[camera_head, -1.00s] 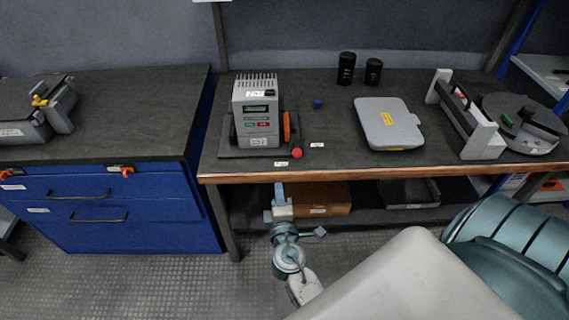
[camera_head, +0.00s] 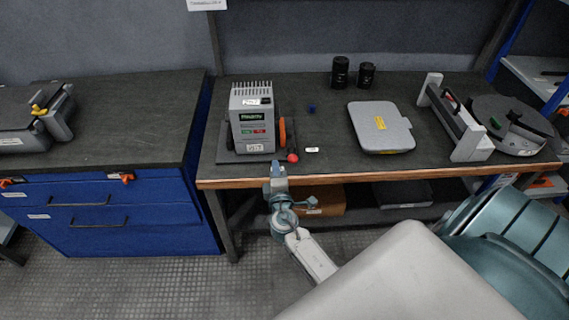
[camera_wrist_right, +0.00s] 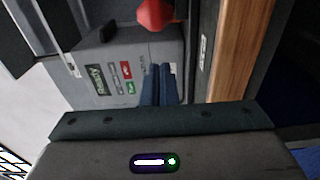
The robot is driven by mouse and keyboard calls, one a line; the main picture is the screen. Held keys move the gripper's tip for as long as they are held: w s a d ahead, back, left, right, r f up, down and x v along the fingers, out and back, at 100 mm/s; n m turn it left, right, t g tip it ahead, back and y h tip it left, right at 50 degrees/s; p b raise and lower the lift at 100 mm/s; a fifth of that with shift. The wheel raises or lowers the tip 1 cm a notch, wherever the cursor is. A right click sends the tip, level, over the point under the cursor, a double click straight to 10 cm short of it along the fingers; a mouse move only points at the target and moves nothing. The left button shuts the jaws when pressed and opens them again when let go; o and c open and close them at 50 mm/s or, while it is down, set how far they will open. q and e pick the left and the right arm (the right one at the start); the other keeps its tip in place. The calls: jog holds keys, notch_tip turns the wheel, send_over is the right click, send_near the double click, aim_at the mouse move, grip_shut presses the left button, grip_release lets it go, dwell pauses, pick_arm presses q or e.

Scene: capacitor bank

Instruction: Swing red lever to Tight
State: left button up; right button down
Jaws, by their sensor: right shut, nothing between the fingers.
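The grey machine (camera_head: 252,122) with a small display stands at the left end of the right bench. The red lever (camera_head: 282,133) is on its right side, with a red ball knob (camera_head: 292,158) low at the bench front. My right gripper (camera_head: 278,168) is shut and empty at the bench's front edge, just left of and nearer than the knob. In the right wrist view the shut fingers (camera_wrist_right: 158,84) point at the machine front, apart from the red knob (camera_wrist_right: 157,14). The Tight mark cannot be read. My left gripper is not in view.
A white label (camera_head: 312,150) lies right of the knob, and a small blue cube (camera_head: 311,108) lies behind. A grey flat case (camera_head: 381,127), two black cylinders (camera_head: 340,72) and a grey-white frame (camera_head: 455,120) stand on the bench. The wooden bench edge (camera_head: 340,178) is close to my gripper.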

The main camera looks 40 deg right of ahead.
aim_at(292, 154)
jog(key=shift+s+d+p, duration=0.15)
jog(key=shift+s+d, duration=0.1)
jog(key=shift+d, duration=0.45)
jog(key=shift+s+d+p, duration=0.15)
jog(key=shift+s+d, duration=0.05)
jog(key=shift+d, duration=0.45)
jog(key=shift+s+d+t+y+b, duration=0.1)
jog(key=shift+t+y+b, duration=0.2)
jog(key=shift+y, duration=0.1)
jog(key=shift+s+d+n+y, duration=0.15)
jog(key=shift+n+y, duration=0.15)
jog(key=shift+n, duration=0.1)
